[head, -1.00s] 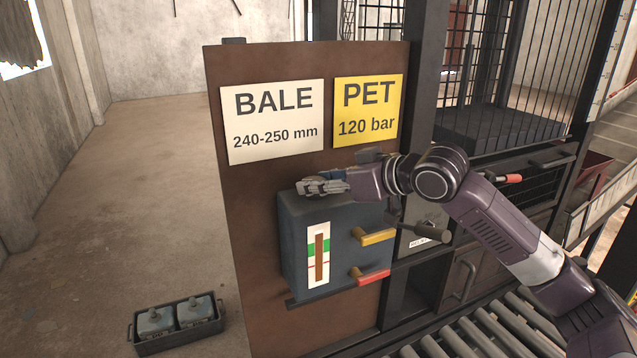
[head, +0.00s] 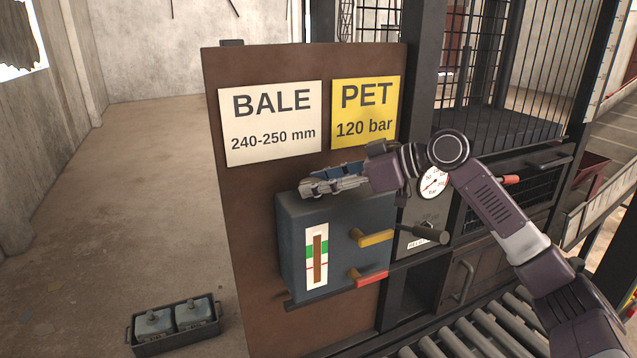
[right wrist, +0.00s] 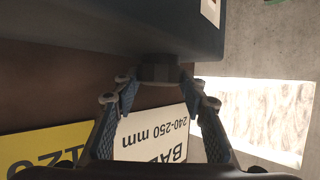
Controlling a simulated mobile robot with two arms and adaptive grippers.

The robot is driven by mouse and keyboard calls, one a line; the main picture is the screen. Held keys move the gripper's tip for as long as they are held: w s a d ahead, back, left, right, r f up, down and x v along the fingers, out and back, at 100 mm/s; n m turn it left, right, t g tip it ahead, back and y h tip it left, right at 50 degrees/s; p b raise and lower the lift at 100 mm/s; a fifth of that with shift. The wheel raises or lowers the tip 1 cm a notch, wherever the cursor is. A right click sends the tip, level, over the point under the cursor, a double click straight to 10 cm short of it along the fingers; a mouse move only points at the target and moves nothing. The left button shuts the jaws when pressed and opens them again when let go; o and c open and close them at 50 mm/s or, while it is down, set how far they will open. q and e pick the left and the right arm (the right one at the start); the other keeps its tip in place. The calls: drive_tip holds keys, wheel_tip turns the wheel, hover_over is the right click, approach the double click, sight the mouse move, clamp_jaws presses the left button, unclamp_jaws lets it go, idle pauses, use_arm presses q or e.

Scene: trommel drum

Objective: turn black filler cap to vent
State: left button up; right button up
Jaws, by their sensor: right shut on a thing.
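The black filler cap (right wrist: 158,68) shows in the right wrist view as a dark knob against the blue-grey tank (right wrist: 100,25). In the head view the tank (head: 290,240) is a box on the brown panel, and my gripper hides the cap. My right gripper (head: 308,188) lies just above the tank's top, reaching in from the right. In the right wrist view its fingers (right wrist: 158,82) are shut on the cap, one on each side. My left gripper is not in view.
A round gauge (head: 433,183) and a dark handle (head: 430,234) are further right. A crate (head: 180,340) stands on the floor at lower left.

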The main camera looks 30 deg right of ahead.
drive_tip(key=o, duration=1.2)
drive_tip(key=shift+d, duration=0.1)
drive_tip(key=shift+c, duration=0.2)
drive_tip(key=v, duration=1.2)
